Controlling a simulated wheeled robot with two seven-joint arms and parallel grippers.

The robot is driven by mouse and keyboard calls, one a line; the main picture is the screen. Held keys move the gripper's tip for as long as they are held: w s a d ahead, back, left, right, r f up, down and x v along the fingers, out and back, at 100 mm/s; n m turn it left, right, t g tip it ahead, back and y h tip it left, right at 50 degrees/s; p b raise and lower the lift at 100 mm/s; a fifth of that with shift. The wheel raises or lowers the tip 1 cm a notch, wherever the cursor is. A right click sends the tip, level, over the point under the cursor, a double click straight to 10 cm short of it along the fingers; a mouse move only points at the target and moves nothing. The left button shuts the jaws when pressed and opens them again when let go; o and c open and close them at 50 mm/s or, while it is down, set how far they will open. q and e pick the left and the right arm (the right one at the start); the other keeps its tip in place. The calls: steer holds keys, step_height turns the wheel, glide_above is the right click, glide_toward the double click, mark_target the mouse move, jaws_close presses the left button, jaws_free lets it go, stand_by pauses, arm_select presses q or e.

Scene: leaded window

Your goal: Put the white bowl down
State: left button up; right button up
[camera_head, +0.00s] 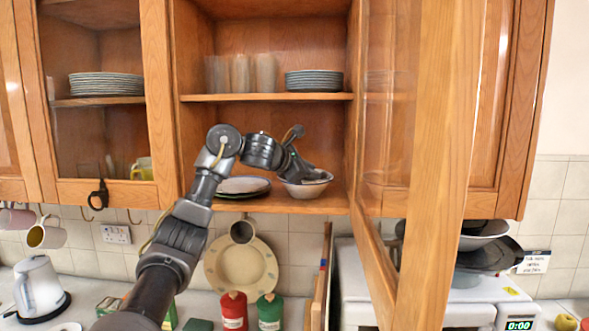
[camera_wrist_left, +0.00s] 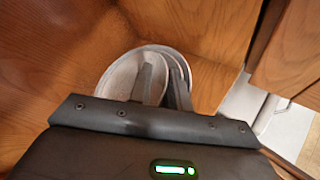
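The white bowl (camera_head: 306,185) is at the right side of the lower cupboard shelf (camera_head: 283,206), low over or on it; I cannot tell whether it touches. My left gripper (camera_head: 303,173) reaches into the open cupboard from above left. In the left wrist view my two fingers (camera_wrist_left: 164,88) are close together, one inside the bowl (camera_wrist_left: 125,78) and one at its outer side, with the bowl's wall between them. The gripper hides part of the bowl. My right gripper is not in view.
Plates (camera_head: 243,186) lie left of the bowl on the same shelf. Glasses (camera_head: 240,74) and a plate stack (camera_head: 314,80) stand on the shelf above. The open glazed door (camera_head: 437,165) stands out just right of the arm. A microwave (camera_head: 480,300) is below right.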

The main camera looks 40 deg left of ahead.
arm_select(q)
steer(key=v, duration=1)
